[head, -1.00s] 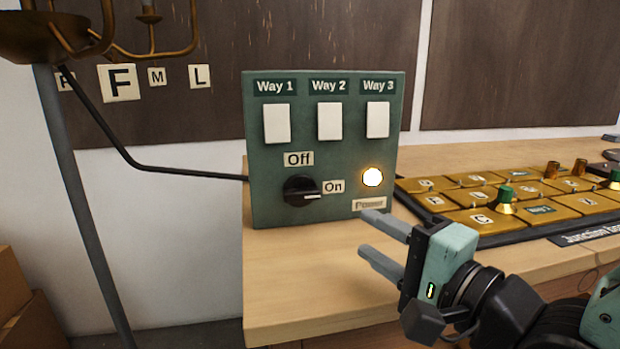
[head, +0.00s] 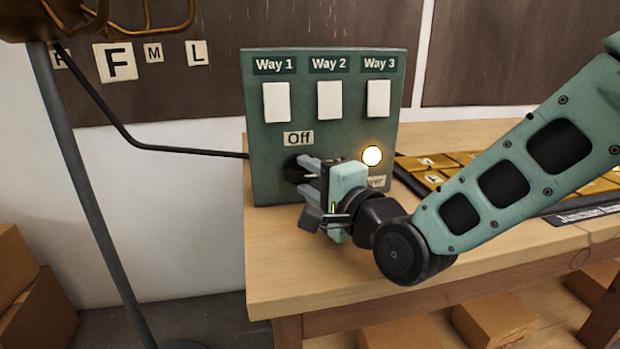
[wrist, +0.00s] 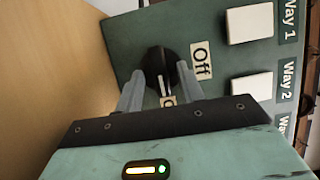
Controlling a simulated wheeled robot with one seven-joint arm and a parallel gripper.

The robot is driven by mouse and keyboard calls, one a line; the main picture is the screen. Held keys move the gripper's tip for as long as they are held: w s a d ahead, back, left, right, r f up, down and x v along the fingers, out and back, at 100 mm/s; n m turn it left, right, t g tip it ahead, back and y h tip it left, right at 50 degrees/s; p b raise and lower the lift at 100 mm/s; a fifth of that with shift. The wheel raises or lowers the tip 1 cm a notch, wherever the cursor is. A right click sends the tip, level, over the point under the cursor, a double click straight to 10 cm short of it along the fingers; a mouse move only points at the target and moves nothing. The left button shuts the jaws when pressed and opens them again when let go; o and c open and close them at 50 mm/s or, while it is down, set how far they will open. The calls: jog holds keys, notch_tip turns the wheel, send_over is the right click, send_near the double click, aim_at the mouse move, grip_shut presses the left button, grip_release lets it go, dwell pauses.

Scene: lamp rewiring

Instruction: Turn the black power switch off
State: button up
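The black power switch (head: 291,168) is a round knob low on the front of a green panel (head: 262,188). The Off label (head: 299,139) is above it; my gripper hides the On label in the head view. In the wrist view the knob (wrist: 153,62) has a pale-lined grip bar pointing toward the partly hidden On label (wrist: 168,102). My gripper (head: 301,177) is at the knob, its two fingers apart. In the wrist view the fingers (wrist: 161,84) lie on either side of the grip bar, with gaps visible. The round power light (head: 372,156) glows.
White Way 1 (head: 277,102), Way 2 (head: 329,100) and Way 3 (head: 378,99) switches sit above the knob. A black cable (head: 180,149) enters the panel's left side. A gold-tiled board (head: 445,160) is on the wooden table (head: 275,260), partly behind my arm.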

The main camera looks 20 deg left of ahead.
jog(key=shift+a, duration=0.1)
grip_shut()
